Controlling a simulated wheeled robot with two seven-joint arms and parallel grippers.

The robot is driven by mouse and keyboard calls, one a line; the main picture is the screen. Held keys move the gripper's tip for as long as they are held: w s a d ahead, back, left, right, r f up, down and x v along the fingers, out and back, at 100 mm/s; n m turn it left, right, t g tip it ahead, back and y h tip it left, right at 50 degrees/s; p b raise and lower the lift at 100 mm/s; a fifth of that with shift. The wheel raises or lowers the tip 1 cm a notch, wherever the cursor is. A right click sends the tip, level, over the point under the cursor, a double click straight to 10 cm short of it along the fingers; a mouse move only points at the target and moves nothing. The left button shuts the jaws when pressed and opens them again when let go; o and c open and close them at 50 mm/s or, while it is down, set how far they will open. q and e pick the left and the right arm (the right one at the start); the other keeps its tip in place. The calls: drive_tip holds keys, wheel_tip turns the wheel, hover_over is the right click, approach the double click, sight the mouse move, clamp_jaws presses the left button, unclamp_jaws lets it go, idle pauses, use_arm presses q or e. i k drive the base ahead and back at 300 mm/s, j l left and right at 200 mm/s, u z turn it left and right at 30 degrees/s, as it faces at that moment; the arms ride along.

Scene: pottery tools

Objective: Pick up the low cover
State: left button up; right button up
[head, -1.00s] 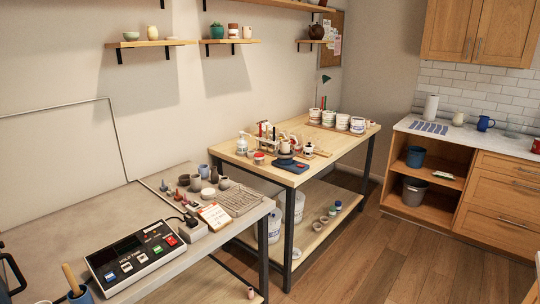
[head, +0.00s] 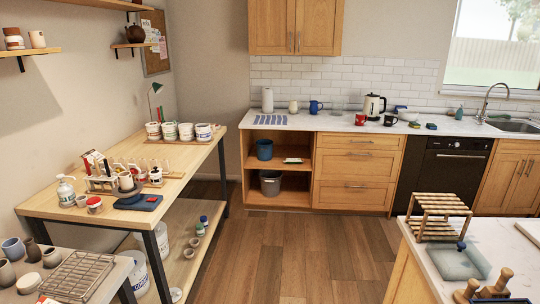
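I cannot pick out a thing that is clearly the low cover. On the wooden workbench (head: 185,180) stand a small jar with a red top (head: 95,205), a white pump bottle (head: 66,192) and a dark blue device (head: 138,202) with a small pot on it. Several white tubs (head: 186,132) with labels stand at the bench's far end. Neither of my grippers shows in the head view.
A wire rack (head: 75,275) and small pots (head: 14,248) are on the grey table at lower left. A counter with a wooden rack (head: 440,213) is at right. The wood floor (head: 270,260) between is clear. Kitchen cabinets (head: 357,172) stand at the back.

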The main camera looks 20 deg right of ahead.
sight(456, 258)
drive_tip(key=i+l+z, duration=0.1)
drive_tip(key=i+z, duration=0.25)
drive_tip(key=i, duration=0.3)
drive_tip(key=i+j+z, duration=0.1)
drive_tip(key=i+z, duration=0.25)
drive_tip(key=i, duration=0.35)
drive_tip(key=i+z, duration=0.5)
drive_tip(key=i+j+z, duration=0.1)
drive_tip(key=i+z, duration=0.55)
drive_tip(key=z, duration=0.25)
drive_tip(key=i+l+z, duration=0.1)
drive_tip(key=z, duration=0.3)
drive_tip(key=i+j+z, duration=0.1)
drive_tip(key=i+z, duration=0.25)
drive_tip(key=i+j+z, duration=0.1)
drive_tip(key=z, duration=0.3)
